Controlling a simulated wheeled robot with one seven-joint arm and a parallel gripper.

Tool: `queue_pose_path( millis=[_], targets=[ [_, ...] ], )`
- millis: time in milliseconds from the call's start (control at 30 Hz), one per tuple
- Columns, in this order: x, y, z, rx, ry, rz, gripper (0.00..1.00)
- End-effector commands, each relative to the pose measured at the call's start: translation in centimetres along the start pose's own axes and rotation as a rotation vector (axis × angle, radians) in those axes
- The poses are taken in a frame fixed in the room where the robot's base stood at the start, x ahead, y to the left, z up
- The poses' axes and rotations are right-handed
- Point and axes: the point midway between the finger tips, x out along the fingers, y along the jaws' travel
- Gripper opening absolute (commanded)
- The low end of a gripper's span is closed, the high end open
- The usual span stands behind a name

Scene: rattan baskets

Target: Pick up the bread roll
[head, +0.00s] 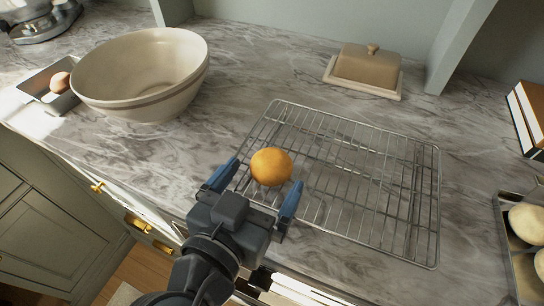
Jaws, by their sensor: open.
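A round golden-orange bread roll (271,166) sits on the left part of a wire cooling rack (372,172) on the marble counter. My gripper (258,182) is open, with one blue finger to the left of the roll and the other to its lower right. The roll shows just beyond and between the fingertips. I cannot tell whether either finger touches it. Pale round items (527,222) lie in a metal tray at the right edge.
A large cream bowl (140,108) stands at the upper left, beside a small tray (36,84) with an egg-like item (60,82). A covered butter dish (367,68) stands behind the rack, near a grey upright post (455,45). Books (527,115) stand at the right.

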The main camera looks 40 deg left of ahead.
Motion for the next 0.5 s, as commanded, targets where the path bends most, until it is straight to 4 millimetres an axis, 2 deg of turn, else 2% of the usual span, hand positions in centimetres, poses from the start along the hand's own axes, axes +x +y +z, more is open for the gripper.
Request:
queue_pose_path(
  millis=[100, 200, 433, 500],
  targets=[
    [1.5, 0.0, -0.1, -0.001, -0.001, 0.001, 1.0],
    [2.1, 0.0, 0.0, 0.0, -0.001, 0.0, 1.0],
    [2.2, 0.0, 0.0, 0.0, -0.001, -0.001, 1.0],
    [2.2, 0.0, 0.0, 0.0, -0.001, -0.001, 0.93]
  ],
)
